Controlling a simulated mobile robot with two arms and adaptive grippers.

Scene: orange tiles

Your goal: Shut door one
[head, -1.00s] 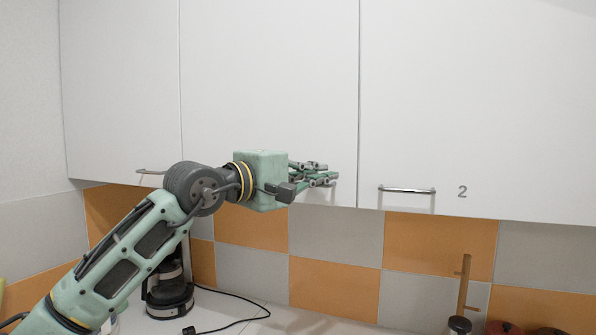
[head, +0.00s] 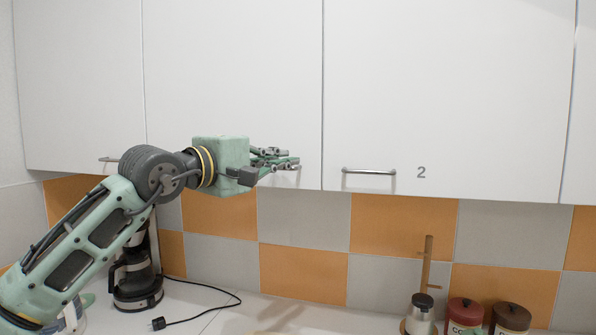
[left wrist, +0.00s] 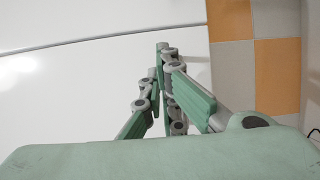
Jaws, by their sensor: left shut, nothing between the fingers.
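A white wall-cabinet door (head: 235,70) spans the middle of the head view and appears flush with its neighbours. No number 1 is visible, so I cannot tell for sure that it is door one. My left gripper (head: 294,161) is in front of this door's lower right part, fingers pointing right, shut and empty. The gripper covers the place where the door's handle would be. In the left wrist view the shut fingers (left wrist: 164,58) show against the white door front (left wrist: 70,90); I cannot tell if they touch it. My right gripper is not in view.
To the right is a shut-looking door (head: 450,80) marked 2, with a bar handle (head: 369,171). Another white door (head: 75,80) is at the left.

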